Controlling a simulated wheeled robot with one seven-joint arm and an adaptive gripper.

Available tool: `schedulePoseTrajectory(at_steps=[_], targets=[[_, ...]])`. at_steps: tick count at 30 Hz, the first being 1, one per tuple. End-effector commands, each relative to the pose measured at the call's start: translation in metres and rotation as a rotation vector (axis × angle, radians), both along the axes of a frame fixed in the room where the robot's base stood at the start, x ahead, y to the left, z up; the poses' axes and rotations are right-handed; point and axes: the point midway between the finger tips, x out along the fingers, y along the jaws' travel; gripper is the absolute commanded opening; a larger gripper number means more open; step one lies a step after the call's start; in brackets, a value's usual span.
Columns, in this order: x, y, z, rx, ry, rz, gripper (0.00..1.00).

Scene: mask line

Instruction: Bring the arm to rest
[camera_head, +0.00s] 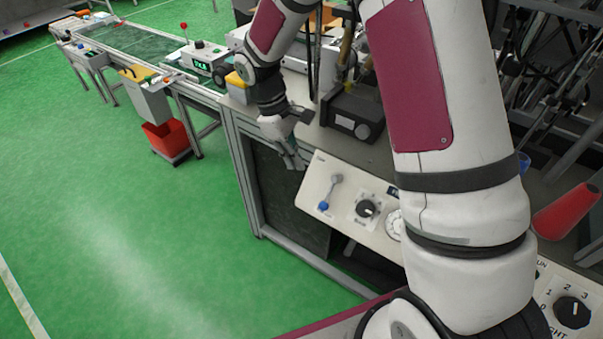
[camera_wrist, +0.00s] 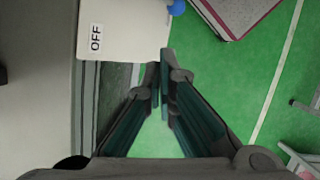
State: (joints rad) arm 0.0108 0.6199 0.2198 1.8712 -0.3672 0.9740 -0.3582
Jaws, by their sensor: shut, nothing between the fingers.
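My arm (camera_head: 463,230) rises large in the right half of the head view and bends back to the left. My gripper (camera_head: 294,163) hangs in the air at the front edge of the machine line, just left of the white control panel (camera_head: 318,215), pointing down. In the wrist view my gripper (camera_wrist: 162,75) is shut and empty, with its fingertips close together. The panel's corner with the label "OFF" (camera_wrist: 96,38) shows beyond the fingers. I cannot tell whether the gripper touches the panel.
The panel carries a blue-tipped lever (camera_head: 324,205) and a black knob (camera_head: 367,209). A black box (camera_head: 352,116) stands behind the gripper. A red cone-shaped handle (camera_head: 566,211) is at right. The green floor (camera_head: 110,220) at left is free.

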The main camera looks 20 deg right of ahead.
Motion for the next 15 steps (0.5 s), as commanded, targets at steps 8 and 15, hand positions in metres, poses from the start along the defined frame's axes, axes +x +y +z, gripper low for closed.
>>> schedulePoseTrajectory(at_steps=[8,15], targets=[[0.007,0.007,0.03,0.0,-0.001,0.0,0.0],[0.006,0.007,0.038,0.0,-0.009,-0.007,0.0]])
